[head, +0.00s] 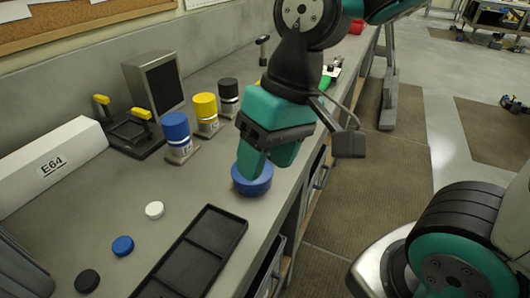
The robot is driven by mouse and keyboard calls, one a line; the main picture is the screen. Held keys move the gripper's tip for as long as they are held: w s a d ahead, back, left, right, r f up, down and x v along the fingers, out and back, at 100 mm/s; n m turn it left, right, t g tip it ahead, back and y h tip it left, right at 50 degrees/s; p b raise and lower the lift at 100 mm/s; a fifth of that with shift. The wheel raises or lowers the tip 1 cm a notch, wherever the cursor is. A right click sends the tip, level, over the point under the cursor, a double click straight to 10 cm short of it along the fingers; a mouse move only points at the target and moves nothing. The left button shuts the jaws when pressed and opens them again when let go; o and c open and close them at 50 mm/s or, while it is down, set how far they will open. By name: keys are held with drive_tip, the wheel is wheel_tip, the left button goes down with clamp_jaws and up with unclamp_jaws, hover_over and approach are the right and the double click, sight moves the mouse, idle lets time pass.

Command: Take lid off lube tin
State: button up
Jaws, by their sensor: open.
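A round blue tin (253,187) sits on the grey bench near its front edge, and I take it to be the lube tin. Its top is partly hidden by my gripper, so I cannot tell the lid from the body. My gripper (263,167) has teal fingers pointing down over the tin. It is open, one finger in front of the tin's upper part and the other towards its right rear. I cannot tell whether the fingers touch it.
A black compartment tray (201,252) lies left of the tin. White (154,210), blue (122,246) and black (87,281) discs lie further left. Blue-capped (176,137), yellow-capped (206,114) and black-capped (229,97) containers stand behind. A white E64 box (52,163) is at left.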

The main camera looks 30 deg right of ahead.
drive_tip(key=w+d+r+m+h+p, duration=0.1)
drive_tip(key=w+d+r+m+p, duration=0.15)
drive_tip(key=w+m, duration=0.5)
drive_tip(key=w+d+r+m+h+p, duration=0.1)
drive_tip(key=w+d+m+p, duration=0.15)
drive_tip(key=w+m, duration=0.55)
drive_tip(key=shift+m+g, duration=0.25)
drive_tip(key=shift+g, duration=0.05)
drive_tip(key=f, duration=0.3)
drive_tip(key=s+f, duration=0.1)
drive_tip(key=f, duration=0.3)
drive_tip(key=f+p, duration=0.1)
drive_tip(key=f, duration=0.3)
drive_tip(key=shift+s+a, duration=0.2)
drive_tip(key=shift+a, duration=0.15)
drive_tip(key=shift+a+f+p, duration=0.1)
drive_tip(key=shift+f+p, duration=0.75)
drive_tip(key=shift+f, duration=2)
drive_tip(key=c, duration=1)
drive_tip(key=shift+r, duration=0.1)
